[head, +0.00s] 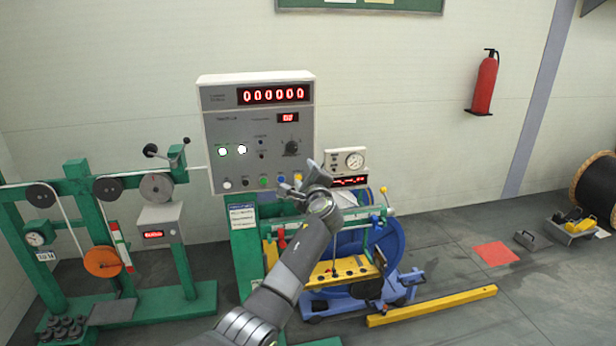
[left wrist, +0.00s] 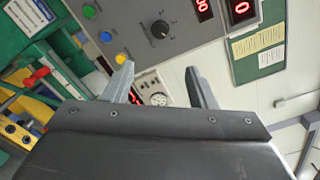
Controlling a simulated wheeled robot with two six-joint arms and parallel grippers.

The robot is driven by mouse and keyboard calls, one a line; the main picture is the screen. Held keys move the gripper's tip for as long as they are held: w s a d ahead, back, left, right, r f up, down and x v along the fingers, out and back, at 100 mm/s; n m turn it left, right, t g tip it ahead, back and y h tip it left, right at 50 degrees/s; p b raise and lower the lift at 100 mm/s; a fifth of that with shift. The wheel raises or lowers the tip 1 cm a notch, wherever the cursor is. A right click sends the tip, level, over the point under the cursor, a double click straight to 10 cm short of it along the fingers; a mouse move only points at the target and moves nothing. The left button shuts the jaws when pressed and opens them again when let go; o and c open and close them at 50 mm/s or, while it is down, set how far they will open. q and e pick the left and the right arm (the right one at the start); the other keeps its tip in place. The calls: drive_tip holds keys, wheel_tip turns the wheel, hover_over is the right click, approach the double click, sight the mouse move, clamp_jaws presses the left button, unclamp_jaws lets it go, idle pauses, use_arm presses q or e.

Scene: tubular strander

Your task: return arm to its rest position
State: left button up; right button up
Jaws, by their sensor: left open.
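My left arm reaches up from the bottom of the head view. Its gripper (head: 304,174) is in front of the lower right edge of the grey control panel (head: 222,130). In the left wrist view the two fingers of the gripper (left wrist: 161,88) stand apart with nothing between them. The panel's black knob (left wrist: 160,29) and its row of coloured buttons show beyond the fingers. A dial gauge (head: 354,160) is just right of the gripper in the head view. I cannot tell whether the fingers touch the panel. My right gripper is not in view.
The green strander frame (head: 182,250) with pulleys stands at the left. A blue reel (head: 388,243) and yellow plate (head: 345,270) lie behind and right of my forearm. A yellow floor bar (head: 432,306) is farther right. The floor around the red mat (head: 495,254) is mostly open.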

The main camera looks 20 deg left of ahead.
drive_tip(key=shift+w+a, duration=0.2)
